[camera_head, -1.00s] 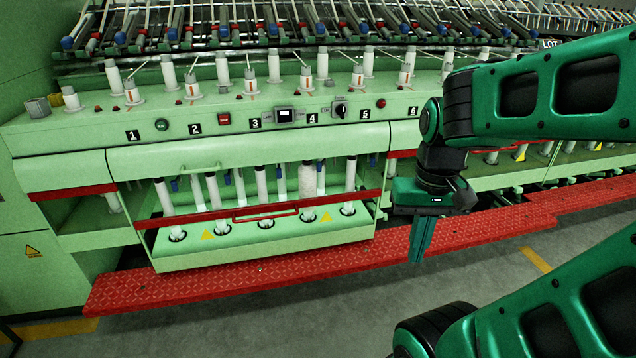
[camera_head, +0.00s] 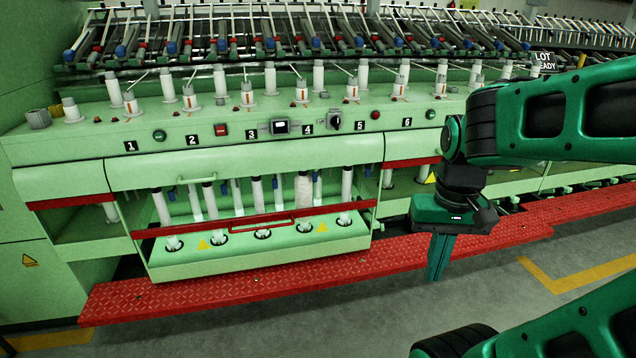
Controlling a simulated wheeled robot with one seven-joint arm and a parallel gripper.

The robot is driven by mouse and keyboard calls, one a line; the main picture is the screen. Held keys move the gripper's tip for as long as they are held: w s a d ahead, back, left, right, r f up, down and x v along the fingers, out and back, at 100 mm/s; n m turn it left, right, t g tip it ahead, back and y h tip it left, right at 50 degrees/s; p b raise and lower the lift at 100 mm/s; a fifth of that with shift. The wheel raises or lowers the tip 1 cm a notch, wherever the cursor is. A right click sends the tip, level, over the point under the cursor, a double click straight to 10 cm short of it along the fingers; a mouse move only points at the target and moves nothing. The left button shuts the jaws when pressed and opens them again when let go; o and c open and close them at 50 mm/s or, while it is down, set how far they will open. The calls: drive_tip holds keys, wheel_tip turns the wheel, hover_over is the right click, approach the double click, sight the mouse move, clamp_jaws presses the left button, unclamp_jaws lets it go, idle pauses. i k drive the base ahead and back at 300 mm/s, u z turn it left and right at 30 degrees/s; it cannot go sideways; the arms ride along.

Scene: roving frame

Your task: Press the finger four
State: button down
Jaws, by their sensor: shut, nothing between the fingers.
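The label 4 (camera_head: 308,130) is on the green front panel of the roving frame, between a small display box (camera_head: 280,127) and a black knob (camera_head: 334,122). Above it a white post with an orange mark (camera_head: 302,93) stands on the top ledge, in line with the labels. A thin white rod leans down towards its top; I cannot tell whether they touch. Which part is finger four is not clear. My gripper (camera_head: 437,279) is shut and empty, pointing down in front of the machine, right of and well below label 4, apart from it.
A red button (camera_head: 220,130) and a green button (camera_head: 159,135) sit on the panel. Below is a green carriage with several bobbins and a red rail (camera_head: 260,222). A red step (camera_head: 230,289) runs along the floor. Grey floor (camera_head: 340,320) lies in front.

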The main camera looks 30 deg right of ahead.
sight(315, 174)
drive_tip(key=z, duration=0.45)
drive_tip(key=i, duration=1.5)
drive_tip(key=u, duration=0.05)
